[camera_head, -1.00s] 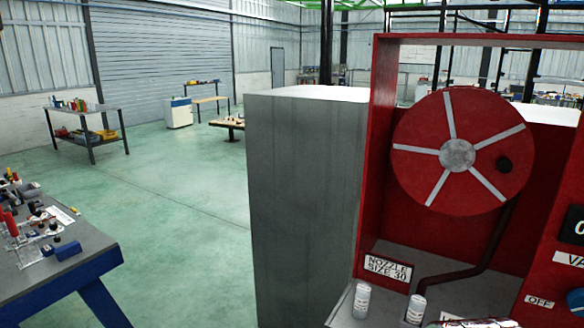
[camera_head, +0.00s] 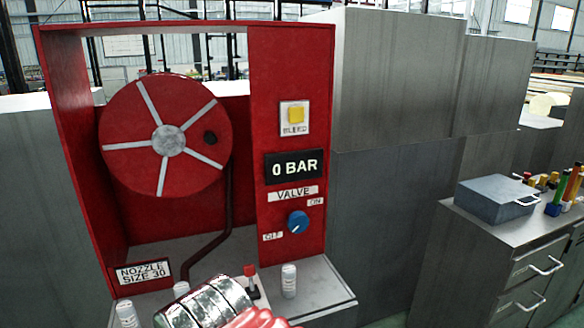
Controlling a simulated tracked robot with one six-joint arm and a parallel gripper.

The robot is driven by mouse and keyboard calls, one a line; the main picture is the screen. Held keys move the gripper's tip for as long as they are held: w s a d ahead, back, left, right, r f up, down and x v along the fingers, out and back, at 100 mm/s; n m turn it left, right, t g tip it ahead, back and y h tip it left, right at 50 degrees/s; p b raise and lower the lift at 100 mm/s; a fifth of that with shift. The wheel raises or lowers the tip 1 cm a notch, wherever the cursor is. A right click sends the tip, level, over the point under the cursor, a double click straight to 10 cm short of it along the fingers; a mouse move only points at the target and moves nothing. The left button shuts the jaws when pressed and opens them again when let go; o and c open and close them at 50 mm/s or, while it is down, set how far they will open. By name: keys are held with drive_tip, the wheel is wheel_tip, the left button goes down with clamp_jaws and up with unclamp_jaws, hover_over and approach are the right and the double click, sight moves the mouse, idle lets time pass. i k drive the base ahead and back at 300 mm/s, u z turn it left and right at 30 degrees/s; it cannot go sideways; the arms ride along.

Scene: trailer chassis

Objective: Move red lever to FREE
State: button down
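A small upright lever with a red top (camera_head: 250,271) stands on the grey shelf of the red cabinet, near the bottom centre. Its base is partly hidden behind a shiny chrome, banded cylinder (camera_head: 207,303), which has a red part (camera_head: 258,318) at its right and is cut off by the lower edge. I cannot read a FREE label, nor tell which position the lever is in. My gripper is not in view.
The red cabinet (camera_head: 290,65) holds a red reel (camera_head: 125,125), a yellow BLEED button (camera_head: 296,115), a 0 BAR display (camera_head: 293,167) and a blue VALVE knob (camera_head: 298,222). White canisters (camera_head: 289,281) stand on the shelf. A drawer bench (camera_head: 480,250) is at right.

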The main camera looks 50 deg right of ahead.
sight(249, 270)
drive_tip(key=z, duration=1.5)
